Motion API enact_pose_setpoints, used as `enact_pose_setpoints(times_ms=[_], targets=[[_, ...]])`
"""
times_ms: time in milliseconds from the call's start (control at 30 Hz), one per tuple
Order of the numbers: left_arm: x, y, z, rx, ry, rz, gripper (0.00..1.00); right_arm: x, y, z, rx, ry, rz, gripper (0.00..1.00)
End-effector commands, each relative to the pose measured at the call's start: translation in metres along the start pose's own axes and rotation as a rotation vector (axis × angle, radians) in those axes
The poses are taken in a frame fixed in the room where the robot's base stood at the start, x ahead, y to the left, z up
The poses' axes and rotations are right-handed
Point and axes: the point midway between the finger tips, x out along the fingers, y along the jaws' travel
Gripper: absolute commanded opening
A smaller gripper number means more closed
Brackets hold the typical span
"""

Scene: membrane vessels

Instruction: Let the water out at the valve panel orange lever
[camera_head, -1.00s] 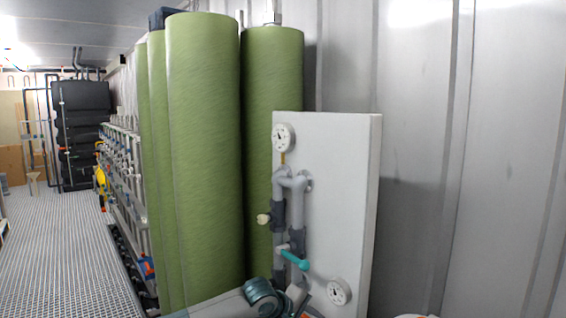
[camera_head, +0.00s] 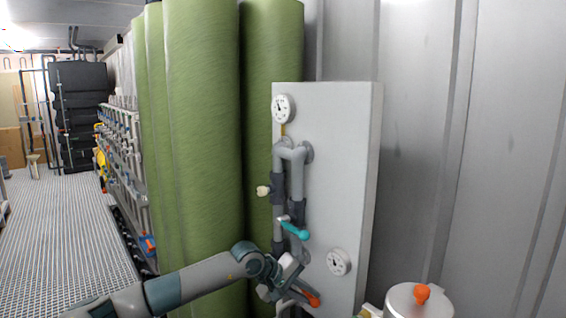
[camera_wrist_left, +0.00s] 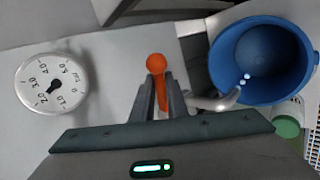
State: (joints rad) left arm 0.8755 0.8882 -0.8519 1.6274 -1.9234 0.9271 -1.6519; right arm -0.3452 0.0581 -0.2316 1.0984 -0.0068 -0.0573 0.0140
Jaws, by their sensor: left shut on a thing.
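The white valve panel (camera_head: 340,130) stands in front of green vessels and carries grey pipes, a teal lever (camera_head: 294,231) and two dials. The orange lever (camera_head: 312,299) is low on the panel, partly hidden by my left gripper (camera_head: 290,288). In the left wrist view, the lever's round orange end (camera_wrist_left: 156,62) sticks out past the fingertips, and my left gripper (camera_wrist_left: 158,88) is shut on the lever. A grey spout (camera_wrist_left: 220,101) beside it ends over a blue bucket (camera_wrist_left: 262,27), with small pale drops at its mouth. My right gripper is out of view.
A dial (camera_wrist_left: 52,84) lies left of the lever in the wrist view. A metal canister with an orange knob (camera_head: 421,293) stands at the lower right. Tall green vessels (camera_head: 203,130) rise behind my left arm. The grated floor at left is clear.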

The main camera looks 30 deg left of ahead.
Motion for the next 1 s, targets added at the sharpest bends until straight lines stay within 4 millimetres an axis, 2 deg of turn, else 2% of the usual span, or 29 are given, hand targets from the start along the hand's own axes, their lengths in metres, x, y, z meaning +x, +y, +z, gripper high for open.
enact_pose_setpoints(times_ms=[33, 200, 667, 1000], targets=[[0.002, -0.004, -0.002, 0.016, -0.015, -0.001, 0.0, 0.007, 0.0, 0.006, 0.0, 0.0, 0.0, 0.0], [-0.002, -0.005, -0.001, 0.064, -0.065, -0.002, 0.0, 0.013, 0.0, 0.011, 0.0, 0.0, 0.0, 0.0], [-0.004, -0.005, -0.001, 0.081, -0.082, -0.002, 0.0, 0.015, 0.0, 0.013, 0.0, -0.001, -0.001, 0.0], [-0.005, -0.012, -0.004, 0.166, -0.168, -0.002, 0.0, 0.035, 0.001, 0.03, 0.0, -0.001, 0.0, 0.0]])
